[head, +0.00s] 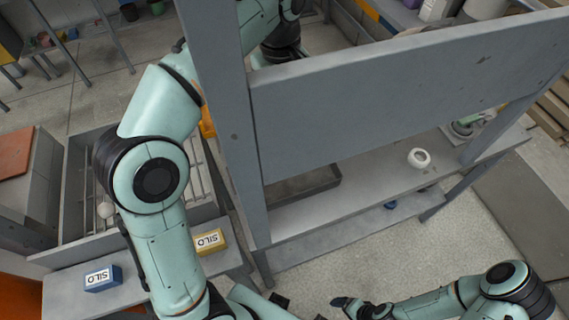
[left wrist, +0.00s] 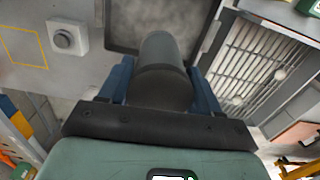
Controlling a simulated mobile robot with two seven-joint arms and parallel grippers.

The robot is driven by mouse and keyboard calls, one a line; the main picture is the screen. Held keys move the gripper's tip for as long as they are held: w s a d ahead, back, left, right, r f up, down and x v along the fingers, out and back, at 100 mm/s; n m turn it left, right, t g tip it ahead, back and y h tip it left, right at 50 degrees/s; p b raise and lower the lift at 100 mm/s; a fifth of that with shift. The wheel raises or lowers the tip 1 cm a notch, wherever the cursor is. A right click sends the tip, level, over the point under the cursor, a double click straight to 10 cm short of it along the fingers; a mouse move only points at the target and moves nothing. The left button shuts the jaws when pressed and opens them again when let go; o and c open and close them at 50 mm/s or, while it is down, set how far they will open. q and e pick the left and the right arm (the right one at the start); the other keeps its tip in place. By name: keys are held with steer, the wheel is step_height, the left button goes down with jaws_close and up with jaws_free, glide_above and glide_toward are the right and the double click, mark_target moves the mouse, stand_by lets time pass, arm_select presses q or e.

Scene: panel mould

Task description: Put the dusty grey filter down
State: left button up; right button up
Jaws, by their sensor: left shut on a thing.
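The dusty grey filter (left wrist: 165,75) is a dark grey cylinder in the left wrist view. My left gripper (left wrist: 162,88) has its blue fingers on either side of the filter and is shut on it. The filter's far end points towards a framed recess with a mottled grey, dusty-looking inside (left wrist: 170,22); I cannot tell whether they touch. In the head view the grey panel hides the left gripper and the filter. My right gripper (head: 345,303) is low in the head view, over the floor and away from the bench; its fingers are too small to read.
A large grey panel (head: 400,95) stands across the head view above a grey bench (head: 350,205). The bench bears a dark tray (head: 318,182) and a white ring (head: 419,158). Blue (head: 103,278) and yellow (head: 209,241) SILO boxes sit lower left. A round knob (left wrist: 65,40) shows beside the recess.

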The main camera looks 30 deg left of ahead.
arm_select(q)
steer(key=shift+s+a+f+n+b, duration=0.15)
steer(key=shift+s+a+b, duration=0.1)
steer(key=shift+s, duration=0.2)
steer(key=shift+s+a+n+b, duration=0.15)
steer(key=shift+s+a, duration=0.1)
steer(key=shift+s, duration=0.2)
steer(key=shift+s+a+f, duration=0.1)
steer(key=shift+s, duration=0.15)
steer(key=shift+w+f+b, duration=0.1)
steer(key=shift+f+b, duration=2.6)
steer(key=shift+f, duration=7.05)
arm_select(e)
steer(key=s+f, duration=0.4)
steer(key=f, duration=0.3)
steer(key=shift+f+g, duration=0.3)
steer(key=shift+f, duration=0.05)
arm_select(q)
steer(key=shift+f, duration=0.2)
steer(key=o, duration=1.3)
step_height(320, 180, up, 12)
steer(key=p, duration=0.2)
steer(key=shift+r+p, duration=0.2)
steer(key=shift+p, duration=0.15)
arm_select(e)
steer(key=r, duration=0.1)
steer(key=w+r, duration=0.1)
steer(key=r, duration=0.1)
